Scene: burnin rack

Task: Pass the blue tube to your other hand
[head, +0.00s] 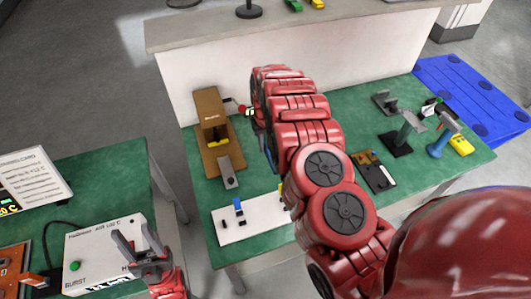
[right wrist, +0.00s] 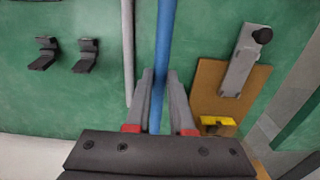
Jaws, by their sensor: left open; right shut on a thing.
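In the right wrist view the blue tube (right wrist: 165,40) runs from the top edge down between the fingers of my right gripper (right wrist: 160,82), which is shut on it. In the head view my right arm reaches over the green bench, and its links hide most of that gripper and the tube. My left gripper (head: 140,248) is open and empty at the lower left, in front of or over the white box with a green button (head: 90,250). It is well apart from the tube.
The green bench (head: 365,115) holds a brown wooden fixture (head: 210,115), a white strip (head: 250,222) with small parts, and tools at the right. A gap of floor (head: 195,245) separates it from the left bench. Two black brackets (right wrist: 85,55) show in the right wrist view.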

